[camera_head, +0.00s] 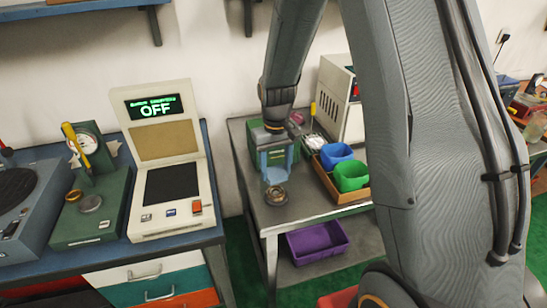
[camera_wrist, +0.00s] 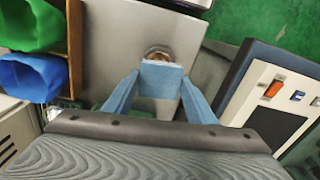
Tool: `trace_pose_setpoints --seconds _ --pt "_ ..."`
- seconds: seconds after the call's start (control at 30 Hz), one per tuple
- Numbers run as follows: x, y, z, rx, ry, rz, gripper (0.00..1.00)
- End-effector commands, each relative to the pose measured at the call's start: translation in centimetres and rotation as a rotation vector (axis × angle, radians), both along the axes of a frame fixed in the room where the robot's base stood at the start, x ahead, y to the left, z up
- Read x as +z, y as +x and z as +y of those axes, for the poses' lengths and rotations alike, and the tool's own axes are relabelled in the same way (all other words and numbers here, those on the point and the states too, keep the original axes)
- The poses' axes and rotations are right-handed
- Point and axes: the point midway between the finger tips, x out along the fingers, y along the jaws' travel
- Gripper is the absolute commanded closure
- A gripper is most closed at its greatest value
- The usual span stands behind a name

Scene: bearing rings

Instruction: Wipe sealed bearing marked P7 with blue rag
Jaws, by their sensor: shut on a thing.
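My gripper (camera_head: 277,166) points down over the grey table, its two light blue fingers a little apart. It is shut on the blue rag (camera_wrist: 161,80), a small light blue piece between the fingertips; the rag also shows in the head view (camera_head: 275,176). A round metal bearing ring (camera_head: 276,196) lies on the table just in front of the rag. In the wrist view the bearing (camera_wrist: 158,52) is partly hidden behind the rag. I cannot tell whether rag and bearing touch. No P7 mark is legible.
A blue bin (camera_head: 336,155) and a green bin (camera_head: 351,177) stand in a wooden tray to the right. A purple bin (camera_head: 318,241) is on the lower shelf. A console reading OFF (camera_head: 156,106) stands on the left bench. The table's front edge is close to the bearing.

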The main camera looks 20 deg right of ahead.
Motion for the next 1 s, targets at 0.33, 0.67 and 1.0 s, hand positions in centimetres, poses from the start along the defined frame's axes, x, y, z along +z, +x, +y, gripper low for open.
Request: trace_pose_setpoints --seconds 0.33,0.67,1.0 --pt "-1.9 0.0 -0.9 -0.018 0.000 0.001 0.67" --pt "-4.1 0.0 -0.9 -0.017 0.000 0.000 0.67" --pt "-4.0 0.0 -0.8 -0.015 0.000 0.000 0.67"
